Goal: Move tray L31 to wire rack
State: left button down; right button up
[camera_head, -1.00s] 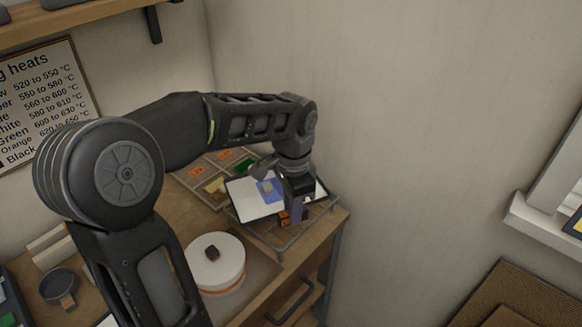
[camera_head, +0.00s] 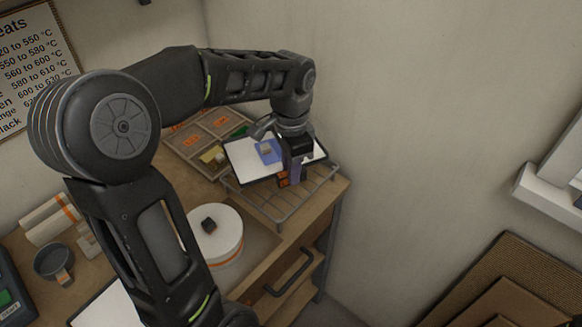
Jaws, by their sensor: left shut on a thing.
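The tray (camera_head: 246,160) is a flat white sheet with a dark edge and a blue patch with a small pale piece on it. It is at the wire rack (camera_head: 290,212), over the rack's back part. I cannot tell whether it touches the wires. My left gripper (camera_head: 291,176) points down at the tray's front edge and is shut on it. The gripper hides part of the tray, and an orange label shows beside the fingers. My right gripper is not in view.
A divided box (camera_head: 190,138) with coloured pieces stands behind the rack. A round white pot (camera_head: 218,238) with a dark knob stands in front left. A dark cup (camera_head: 52,262) and another white sheet (camera_head: 108,308) are at lower left. The rack's front is bare.

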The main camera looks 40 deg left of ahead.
pick_arm(q)
notch_tip(320, 180, down, 3)
jog(key=shift+f+b, duration=0.1)
jog(key=shift+b, duration=1)
jog(key=shift+f+b, duration=0.65)
jog(key=shift+f, duration=0.3)
jog(key=shift+f, duration=0.1)
jog(key=c, duration=1.3)
grip_release()
jog(key=shift+o, duration=0.2)
jog(key=shift+s, duration=0.1)
jog(key=shift+r+p, duration=2.8)
jog(key=shift+r, duration=0.75)
jog(key=shift+f, duration=0.1)
